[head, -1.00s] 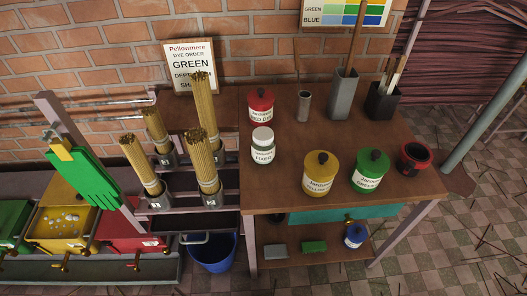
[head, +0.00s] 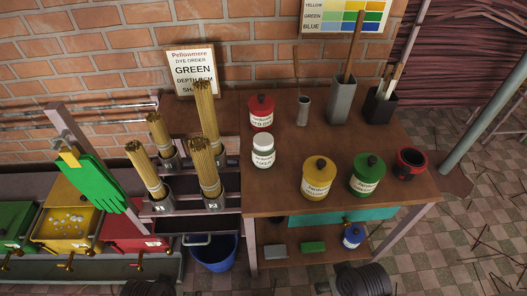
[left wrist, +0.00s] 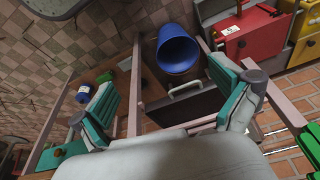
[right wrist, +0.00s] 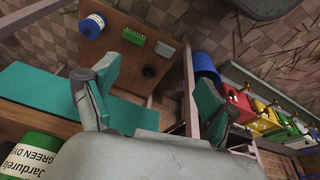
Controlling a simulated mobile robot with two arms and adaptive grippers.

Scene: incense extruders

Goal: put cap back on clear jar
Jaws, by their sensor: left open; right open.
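The clear jar (head: 263,158), with a white label, stands upright on the wooden bench, left of its middle. A pale white cap (head: 263,138) shows at its top; I cannot tell whether it is seated. No loose cap shows on the bench. My left gripper (left wrist: 168,100) is open and empty in the left wrist view, with a blue bucket and a dark tray beyond it. My right gripper (right wrist: 152,95) is open and empty in the right wrist view, with the bench's lower shelf beyond it. Neither gripper's fingers show in the head view; both are away from the jar.
A red canister (head: 261,112) stands just behind the jar. Yellow (head: 319,180) and green (head: 367,176) canisters stand right of it, near a red-rimmed dark pot (head: 410,163). Incense bundles (head: 207,165) stand to the left. The blue bucket (head: 213,252) is below. The bench front before the jar is clear.

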